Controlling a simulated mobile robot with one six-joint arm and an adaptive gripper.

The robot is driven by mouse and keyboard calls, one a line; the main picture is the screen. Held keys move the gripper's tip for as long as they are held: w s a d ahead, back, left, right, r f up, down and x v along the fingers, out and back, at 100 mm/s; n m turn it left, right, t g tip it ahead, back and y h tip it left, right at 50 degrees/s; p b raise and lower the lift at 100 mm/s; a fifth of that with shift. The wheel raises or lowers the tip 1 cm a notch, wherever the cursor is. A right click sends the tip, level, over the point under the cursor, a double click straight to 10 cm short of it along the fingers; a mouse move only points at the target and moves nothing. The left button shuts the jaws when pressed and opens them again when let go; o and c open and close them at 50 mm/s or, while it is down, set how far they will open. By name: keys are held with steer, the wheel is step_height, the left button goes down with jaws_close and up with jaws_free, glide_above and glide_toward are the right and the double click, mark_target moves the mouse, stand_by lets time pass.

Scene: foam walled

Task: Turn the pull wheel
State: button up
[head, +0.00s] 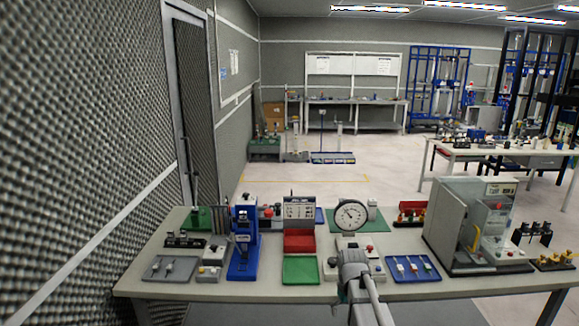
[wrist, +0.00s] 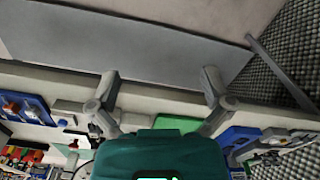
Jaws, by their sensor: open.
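I cannot clearly make out a pull wheel. In the head view my arm reaches up from the bottom edge, and the fingers cannot be made out there.
The table (head: 215,290) is crowded. A green tray (head: 300,270) and a red bin (head: 298,241) lie left of my arm, a blue tray (head: 413,268) right. A large grey machine (head: 470,225) stands at the right. A foam wall (head: 80,130) runs along the left.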

steer(key=s+f+m+b, duration=0.3)
steer(key=s+f+b, duration=0.1)
steer(key=s, duration=1)
steer(key=shift+s+f, duration=0.2)
steer(key=shift+f, duration=0.25)
